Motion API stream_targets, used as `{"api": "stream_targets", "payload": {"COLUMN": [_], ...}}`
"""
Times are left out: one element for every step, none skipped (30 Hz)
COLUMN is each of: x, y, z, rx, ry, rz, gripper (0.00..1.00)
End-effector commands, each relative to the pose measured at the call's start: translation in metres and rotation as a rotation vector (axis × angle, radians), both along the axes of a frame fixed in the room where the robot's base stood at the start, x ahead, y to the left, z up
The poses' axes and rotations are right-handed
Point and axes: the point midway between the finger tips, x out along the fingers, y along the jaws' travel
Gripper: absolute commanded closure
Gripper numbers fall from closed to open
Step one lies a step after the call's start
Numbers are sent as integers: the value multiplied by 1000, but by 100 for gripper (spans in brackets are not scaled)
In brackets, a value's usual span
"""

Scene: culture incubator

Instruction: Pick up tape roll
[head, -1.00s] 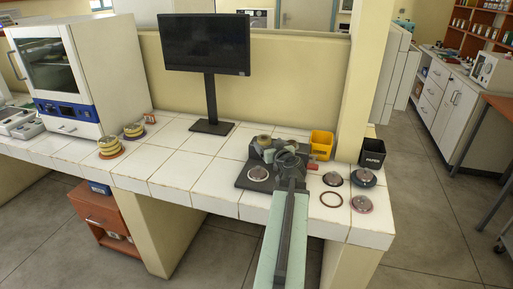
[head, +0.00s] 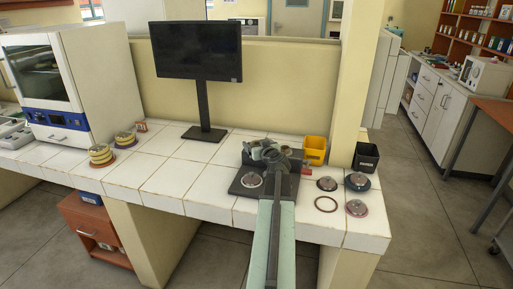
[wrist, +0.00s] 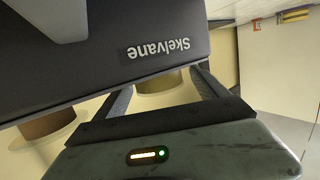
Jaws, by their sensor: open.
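My gripper (head: 281,157) is over the back right of a dark device (head: 240,187) on the white tiled bench. Its fingers are open (wrist: 158,88) in the wrist view. A tan, round-sided thing (wrist: 162,96), perhaps the tape roll, shows between the fingers, partly hidden by the dark body lettered "Skelvane" (wrist: 160,49). A second cream and brown round thing (wrist: 45,125) is left of the fingers. In the head view a beige-grey roll shape (head: 257,152) is just left of my gripper. I cannot tell for sure which is the tape roll, or whether a finger touches it.
A yellow bin (head: 314,150) and a black bin (head: 366,157) stand right of my gripper. A monitor (head: 196,50) stands behind on the left. Bare tiles (head: 170,171) lie left of the device.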

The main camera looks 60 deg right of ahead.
Motion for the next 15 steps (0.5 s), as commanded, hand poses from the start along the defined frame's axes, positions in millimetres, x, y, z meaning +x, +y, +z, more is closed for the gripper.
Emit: {"api": "stream_targets", "payload": {"x": [0, 0, 0, 0, 0, 0, 0, 0, 0, 0, 0, 0, 0, 1, 1], "y": [0, 0, 0, 0, 0, 0, 0, 1, 1, 1, 1, 1, 1, 1, 1], "z": [0, 0, 0, 0, 0, 0, 0, 0, 0, 0, 0, 0, 0, 1, 2], "rx": [0, 0, 0, 0, 0, 0, 0, 0, 0, 0, 0, 0, 0, 0, 0], "ry": [0, 0, 0, 0, 0, 0, 0, 0, 0, 0, 0, 0, 0, 0, 0], "rz": [0, 0, 0, 0, 1, 1, 1, 1, 1, 1, 1, 1, 1, 1, 1], "gripper": [26, 34, 45, 54, 62, 73, 81, 82, 82, 82, 82, 82, 82, 82, 82]}}
